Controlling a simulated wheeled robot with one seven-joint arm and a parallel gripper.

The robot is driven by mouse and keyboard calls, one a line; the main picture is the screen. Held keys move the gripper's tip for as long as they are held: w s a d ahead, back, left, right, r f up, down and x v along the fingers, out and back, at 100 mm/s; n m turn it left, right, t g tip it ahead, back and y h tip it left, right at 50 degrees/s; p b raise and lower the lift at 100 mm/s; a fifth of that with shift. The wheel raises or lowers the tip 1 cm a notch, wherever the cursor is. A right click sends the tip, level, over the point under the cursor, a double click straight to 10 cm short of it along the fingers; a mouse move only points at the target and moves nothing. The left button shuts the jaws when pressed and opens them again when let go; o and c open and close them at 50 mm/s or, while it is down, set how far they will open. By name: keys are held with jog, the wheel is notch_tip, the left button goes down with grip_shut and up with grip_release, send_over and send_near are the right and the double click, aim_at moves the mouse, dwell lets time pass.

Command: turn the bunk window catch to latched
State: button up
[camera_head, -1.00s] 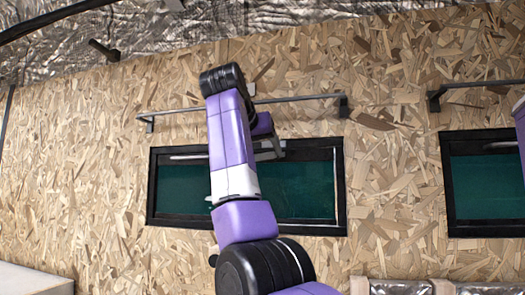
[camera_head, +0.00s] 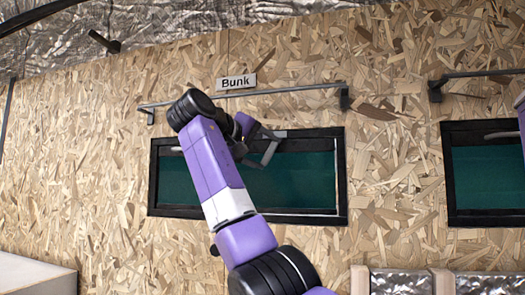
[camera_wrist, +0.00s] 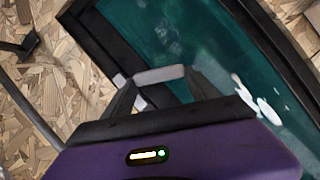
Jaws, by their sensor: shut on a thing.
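The bunk window (camera_head: 341,180) is a black frame with a dark green pane, set in the chipboard wall under a "Bunk" label (camera_head: 236,82). My gripper (camera_head: 270,148) is at the upper middle of this window; my arm crosses the window's left part. In the wrist view the catch (camera_wrist: 160,75) is a light grey bar beside the black frame. My gripper's dark fingers (camera_wrist: 160,88) are shut on it, one toward each end of the bar. The catch's pivot is not clear, and in the head view my gripper hides the catch.
A thin dark rail (camera_head: 300,91) runs along the wall just above the window. A second window (camera_head: 448,180) with its own rail is at the right. A pale surface (camera_head: 35,275) is at the lower left. Silvery padded panels (camera_head: 400,283) stand at the lower right.

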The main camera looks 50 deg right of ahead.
jog(key=shift+s+f+n+g+h+b, duration=0.1)
jog(key=shift+f+n+g+h+b, duration=0.35)
jog(key=shift+n, duration=0.65)
jog(key=shift+s+d+f+n+h+b, duration=0.15)
jog(key=shift+n+h+b, duration=0.2)
jog(key=shift+n+b, duration=0.25)
jog(key=shift+s+n+h+b, duration=0.15)
jog(key=shift+n+h+b, duration=0.2)
jog(key=shift+n, duration=0.45)
jog(key=o, duration=1.4)
jog(key=shift+c, duration=0.2)
jog(key=a+b, duration=0.2)
jog(key=a, duration=0.5)
jog(key=shift+w+a+b, duration=0.15)
jog(key=shift+a+b, duration=0.2)
jog(key=shift+a, duration=0.05)
